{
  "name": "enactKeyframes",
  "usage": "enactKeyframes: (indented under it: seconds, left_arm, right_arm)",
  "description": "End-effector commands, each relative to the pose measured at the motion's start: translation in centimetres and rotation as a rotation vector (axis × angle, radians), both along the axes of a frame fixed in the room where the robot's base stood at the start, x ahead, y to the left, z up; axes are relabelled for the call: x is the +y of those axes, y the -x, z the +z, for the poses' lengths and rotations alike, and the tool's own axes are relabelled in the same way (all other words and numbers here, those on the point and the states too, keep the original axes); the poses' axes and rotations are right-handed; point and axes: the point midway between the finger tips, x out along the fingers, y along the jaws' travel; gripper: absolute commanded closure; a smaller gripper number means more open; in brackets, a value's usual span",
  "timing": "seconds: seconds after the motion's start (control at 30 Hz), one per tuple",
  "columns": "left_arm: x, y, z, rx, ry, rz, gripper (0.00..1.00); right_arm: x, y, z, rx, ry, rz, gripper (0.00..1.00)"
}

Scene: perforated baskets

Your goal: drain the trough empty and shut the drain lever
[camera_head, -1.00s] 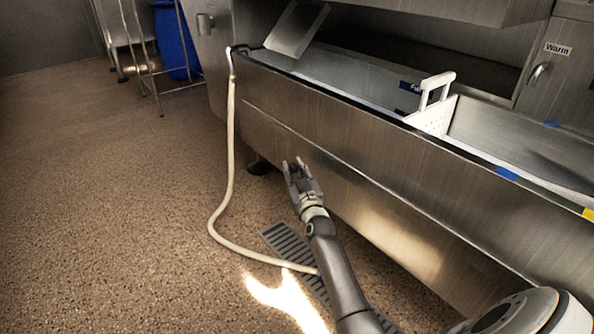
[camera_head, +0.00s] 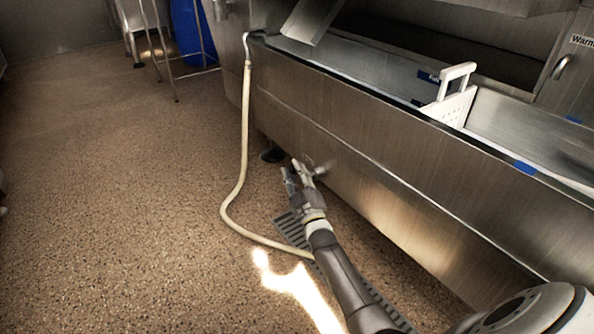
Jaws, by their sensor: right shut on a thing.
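The long steel trough (camera_head: 390,148) runs from the upper left to the lower right. A blue mark with white lettering (camera_head: 428,77) shows on its inner wall. I cannot tell the water level inside. My right gripper (camera_head: 298,168) is low against the trough's front wall, near its far left end. It is shut on a small part at the wall, which looks like the drain lever (camera_head: 318,171); the fingers hide most of it. My left gripper is not in view.
A white perforated divider (camera_head: 456,106) with a handle stands across the trough. A pale hose (camera_head: 244,130) hangs from the trough's left end to the floor, close to a floor grate (camera_head: 291,229). A blue bin (camera_head: 193,35) stands behind. The floor at left is open.

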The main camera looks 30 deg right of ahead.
Motion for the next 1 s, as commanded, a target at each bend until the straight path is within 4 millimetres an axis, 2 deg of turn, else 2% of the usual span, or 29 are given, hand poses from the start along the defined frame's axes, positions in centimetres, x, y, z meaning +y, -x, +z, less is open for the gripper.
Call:
enactKeyframes:
  seconds: [0.03,0.53,0.57,0.6,1.0]
  left_arm:
    - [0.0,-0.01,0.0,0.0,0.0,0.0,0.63]
    - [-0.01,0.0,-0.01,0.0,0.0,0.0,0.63]
    - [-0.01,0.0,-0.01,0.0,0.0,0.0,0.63]
    - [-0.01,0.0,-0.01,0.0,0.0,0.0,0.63]
    - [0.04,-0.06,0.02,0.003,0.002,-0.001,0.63]
  right_arm:
    - [0.41,0.02,-0.55,0.009,-0.006,0.005,1.0]
    - [0.6,0.04,-0.87,0.014,-0.009,0.007,1.0]
    - [0.6,0.04,-0.87,0.014,-0.009,0.007,0.71]
    - [0.58,0.04,-0.85,0.012,-0.009,0.007,0.66]
    - [0.33,0.02,-0.13,0.005,-0.005,0.004,0.64]
